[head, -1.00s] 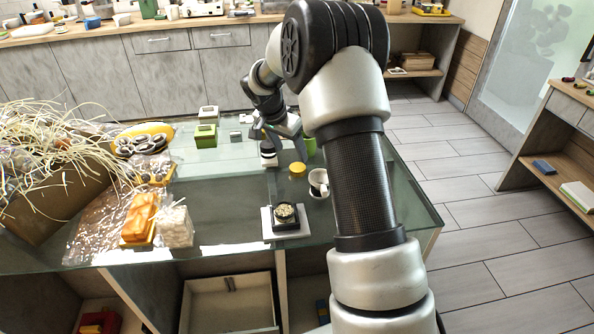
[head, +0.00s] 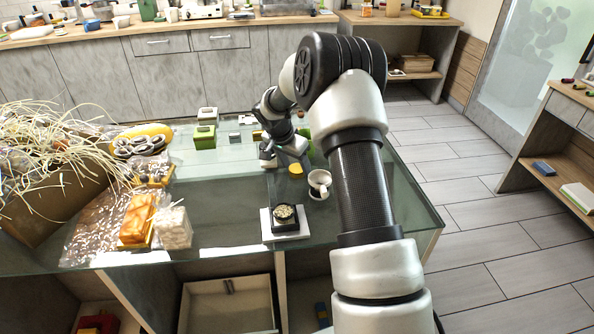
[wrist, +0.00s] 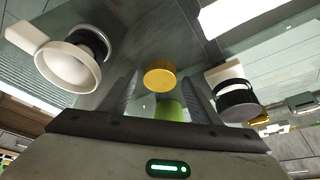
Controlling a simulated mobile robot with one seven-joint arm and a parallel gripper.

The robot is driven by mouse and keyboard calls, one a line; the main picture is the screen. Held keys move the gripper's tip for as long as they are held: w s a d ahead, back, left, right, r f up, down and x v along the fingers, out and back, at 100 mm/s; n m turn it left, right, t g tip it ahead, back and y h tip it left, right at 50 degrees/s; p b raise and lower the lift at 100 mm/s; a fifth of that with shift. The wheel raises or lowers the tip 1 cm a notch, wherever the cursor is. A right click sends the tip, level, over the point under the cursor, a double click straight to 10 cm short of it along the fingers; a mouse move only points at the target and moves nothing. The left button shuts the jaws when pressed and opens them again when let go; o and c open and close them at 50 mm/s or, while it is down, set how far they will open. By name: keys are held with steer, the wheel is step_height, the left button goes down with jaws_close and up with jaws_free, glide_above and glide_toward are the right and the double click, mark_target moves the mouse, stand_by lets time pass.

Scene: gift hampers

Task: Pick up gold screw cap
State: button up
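The gold screw cap (head: 296,169) lies on the glass table, left of a white mug (head: 319,181). In the wrist view the cap (wrist: 160,77) is centred a little beyond the fingertips, in line with the gap between them. My gripper (wrist: 163,92) is open, with a finger on each side and nothing held. In the head view my gripper (head: 284,150) is low over the table, just behind the cap, partly hidden by my own wrist.
The mug (wrist: 70,62) is left of my fingers in the wrist view, and a dark-banded jar (wrist: 237,98) is close on the right. A green object (wrist: 168,111) shows between the fingers. A white-based scale (head: 287,232) stands nearer in the head view.

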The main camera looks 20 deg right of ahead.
mark_target(295, 169)
steer(key=c, duration=0.8)
steer(key=shift+r, duration=0.3)
steer(key=shift+c, duration=0.2)
step_height(295, 169, up, 9)
steer(key=p, duration=0.1)
steer(key=s+a+r+n+y+p, duration=0.1)
steer(key=s+a+r+n+p, duration=0.1)
steer(key=s, duration=0.7)
steer(key=s+a+r+n+t+p, duration=0.1)
steer(key=s+a+r+n+p, duration=0.1)
steer(key=s+a+p, duration=0.4)
steer(key=s+a+n, duration=0.1)
steer(key=s+a, duration=0.1)
steer(key=s, duration=0.1)
steer(key=shift+s+n+y, duration=0.35)
steer(key=shift+n+y, duration=0.05)
